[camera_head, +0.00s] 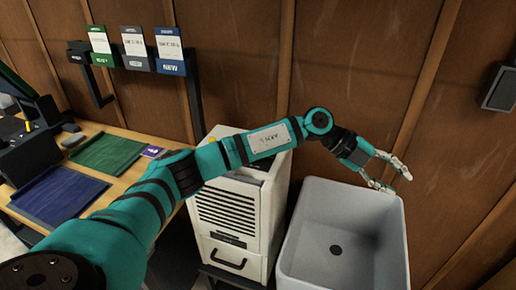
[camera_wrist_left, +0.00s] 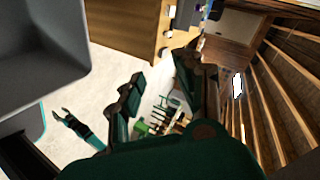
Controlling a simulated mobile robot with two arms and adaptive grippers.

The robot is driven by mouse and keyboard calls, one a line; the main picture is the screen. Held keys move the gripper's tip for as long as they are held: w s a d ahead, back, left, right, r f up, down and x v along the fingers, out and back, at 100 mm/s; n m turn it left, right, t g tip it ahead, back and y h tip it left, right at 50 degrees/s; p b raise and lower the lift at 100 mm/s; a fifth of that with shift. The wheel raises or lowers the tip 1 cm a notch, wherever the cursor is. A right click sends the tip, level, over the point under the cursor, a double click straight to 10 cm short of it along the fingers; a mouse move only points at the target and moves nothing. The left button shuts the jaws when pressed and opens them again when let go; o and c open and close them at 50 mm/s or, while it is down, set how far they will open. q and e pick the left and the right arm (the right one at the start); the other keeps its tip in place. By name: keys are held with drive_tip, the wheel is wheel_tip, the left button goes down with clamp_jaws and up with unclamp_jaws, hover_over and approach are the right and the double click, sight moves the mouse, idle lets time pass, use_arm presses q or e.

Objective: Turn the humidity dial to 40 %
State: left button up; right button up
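The white dehumidifier (camera_head: 228,216) with a louvred front stands beside the grey sink in the head view. My left forearm crosses over its top, so most of the top is hidden and I cannot make out the humidity dial or its setting. My left gripper (camera_head: 398,183) is beyond the dehumidifier to the right, over the sink's far right rim. Its fingers are apart and nothing shows between them. In the left wrist view, a small teal gripper that appears to be my right one (camera_wrist_left: 62,117) hangs over the pale floor, its fingers apart and empty.
The deep grey sink (camera_head: 347,215) adjoins the dehumidifier on the right. A wooden workbench (camera_head: 130,180) with a green mat (camera_head: 108,153) and a blue mat (camera_head: 60,196) is on the left. Hanging cards (camera_head: 168,50) and a grey box (camera_head: 498,88) are on the wood wall.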

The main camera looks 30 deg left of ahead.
use_arm(q)
drive_tip(key=w+a+r+n+y, duration=0.1)
drive_tip(key=w+a+y, duration=0.15)
drive_tip(key=a, duration=0.55)
drive_tip(key=w+a+r+n+y, duration=0.1)
drive_tip(key=a+y, duration=0.3)
drive_tip(key=a, duration=0.4)
drive_tip(key=s+a+r+n+g+y, duration=0.1)
drive_tip(key=a+r+n+y, duration=0.15)
drive_tip(key=a, duration=0.45)
drive_tip(key=s+a+r+n+y, duration=0.1)
drive_tip(key=s+a+r+y, duration=0.1)
drive_tip(key=a+r, duration=0.3)
drive_tip(key=s+a+r+n+g+y, duration=0.1)
drive_tip(key=a+r+n+y, duration=0.1)
drive_tip(key=a, duration=0.6)
wheel_tip(320, 180, down, 18)
drive_tip(key=p, duration=0.3)
drive_tip(key=shift+r, duration=0.15)
clamp_jaws()
